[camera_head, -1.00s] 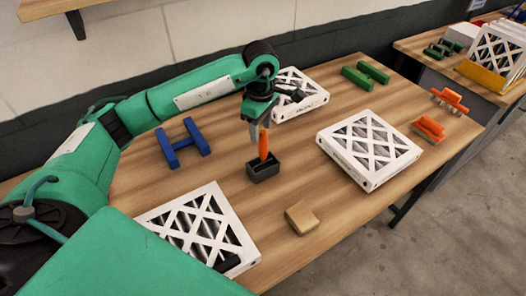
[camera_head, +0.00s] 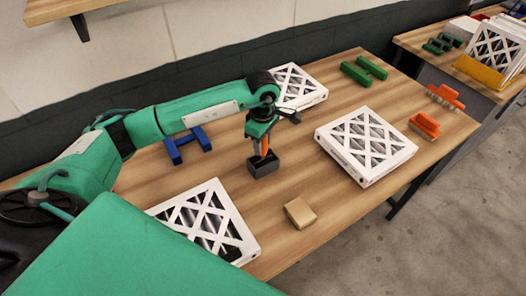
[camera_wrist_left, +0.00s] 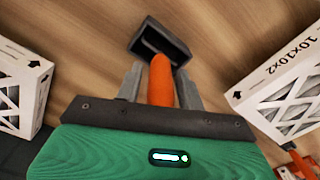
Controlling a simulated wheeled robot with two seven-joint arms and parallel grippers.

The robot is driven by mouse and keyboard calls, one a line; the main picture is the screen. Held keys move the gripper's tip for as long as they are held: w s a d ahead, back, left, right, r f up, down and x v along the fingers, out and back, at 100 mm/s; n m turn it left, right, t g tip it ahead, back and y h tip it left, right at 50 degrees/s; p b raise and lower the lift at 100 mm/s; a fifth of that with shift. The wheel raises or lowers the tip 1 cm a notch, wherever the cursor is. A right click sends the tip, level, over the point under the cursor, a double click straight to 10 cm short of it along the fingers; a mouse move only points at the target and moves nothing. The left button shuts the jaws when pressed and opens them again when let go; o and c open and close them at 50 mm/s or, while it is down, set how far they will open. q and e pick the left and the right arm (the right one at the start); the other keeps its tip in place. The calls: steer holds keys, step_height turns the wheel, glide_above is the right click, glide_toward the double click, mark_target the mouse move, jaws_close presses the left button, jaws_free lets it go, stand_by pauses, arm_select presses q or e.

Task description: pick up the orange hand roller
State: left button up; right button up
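The orange hand roller (camera_head: 264,147) stands with its handle up in a small dark open-topped holder (camera_head: 263,167) at the table's middle. Its lower end is hidden in the holder. My left gripper (camera_head: 262,143) is over the holder, pointing down, with its fingers around the handle. In the left wrist view the orange handle (camera_wrist_left: 161,80) lies between the two grey fingers (camera_wrist_left: 160,88), with a narrow gap at the left finger; the fingers look open. The dark holder (camera_wrist_left: 158,43) is just beyond the fingertips. My right gripper is not in view.
White-framed filters lie at front left (camera_head: 208,222), right (camera_head: 367,145) and behind my left gripper (camera_head: 300,87). A tan block (camera_head: 300,213) is in front of the holder. Blue (camera_head: 187,144), green (camera_head: 364,72) and orange pieces (camera_head: 424,124) lie elsewhere on the table.

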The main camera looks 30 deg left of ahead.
arm_select(q)
steer(key=c, duration=0.7)
steer(key=shift+r, duration=0.1)
